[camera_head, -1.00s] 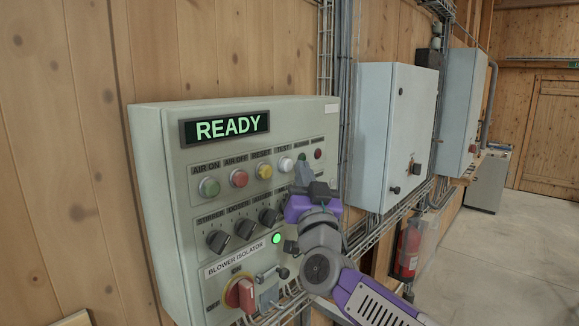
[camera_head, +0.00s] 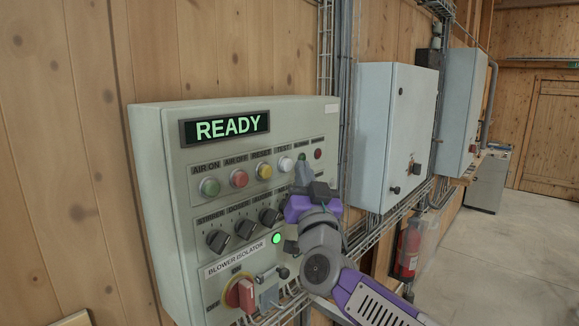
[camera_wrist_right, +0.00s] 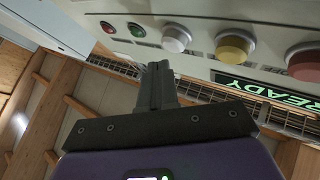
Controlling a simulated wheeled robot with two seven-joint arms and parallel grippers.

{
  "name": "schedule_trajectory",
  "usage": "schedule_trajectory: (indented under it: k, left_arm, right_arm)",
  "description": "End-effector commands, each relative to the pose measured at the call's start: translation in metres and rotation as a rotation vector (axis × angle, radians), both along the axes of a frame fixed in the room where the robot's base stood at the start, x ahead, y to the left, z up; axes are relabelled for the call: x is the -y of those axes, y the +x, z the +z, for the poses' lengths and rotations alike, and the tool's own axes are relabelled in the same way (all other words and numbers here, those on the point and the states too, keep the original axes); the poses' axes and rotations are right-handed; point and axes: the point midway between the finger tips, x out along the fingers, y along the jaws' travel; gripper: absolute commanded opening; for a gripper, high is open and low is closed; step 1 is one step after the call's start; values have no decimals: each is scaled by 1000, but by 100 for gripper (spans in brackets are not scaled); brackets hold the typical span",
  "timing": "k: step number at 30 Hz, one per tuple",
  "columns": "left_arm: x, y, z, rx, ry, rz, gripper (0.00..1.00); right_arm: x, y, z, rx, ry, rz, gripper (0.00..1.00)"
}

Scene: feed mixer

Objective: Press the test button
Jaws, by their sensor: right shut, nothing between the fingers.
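The white test button (camera_head: 285,164) is on the grey control panel (camera_head: 320,125), under the label TEST, to the right of the yellow reset button. It also shows in the right wrist view (camera_wrist_right: 176,39), close above and right of my fingertips. My right gripper (camera_head: 302,162) is shut and empty. Its fingertips are just right of the test button in the head view; whether they touch the panel I cannot tell. In the right wrist view the shut fingers (camera_wrist_right: 158,68) point up toward the panel. My left gripper is not in view.
The panel display (camera_head: 226,128) reads READY. Green (camera_head: 209,187), red (camera_head: 239,178) and yellow (camera_head: 264,171) buttons sit left of the test button. Black knobs (camera_head: 243,228) and a red isolator switch (camera_head: 240,295) are below. A grey cabinet (camera_head: 394,130) stands to the right.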

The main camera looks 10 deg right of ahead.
Motion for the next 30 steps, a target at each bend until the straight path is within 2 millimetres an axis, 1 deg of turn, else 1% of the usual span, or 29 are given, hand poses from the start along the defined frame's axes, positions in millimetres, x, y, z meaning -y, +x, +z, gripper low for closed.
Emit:
schedule_trajectory:
  k: [8, 17, 30]
  left_arm:
    - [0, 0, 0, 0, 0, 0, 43]
    - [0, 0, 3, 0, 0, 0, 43]
    - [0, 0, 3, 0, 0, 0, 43]
  right_arm:
    - [0, 0, 0, 0, 0, 0, 0]
    - [-6, 7, 0, -1, 0, 0, 0]
    - [-6, 8, 0, 0, 0, 0, 0]
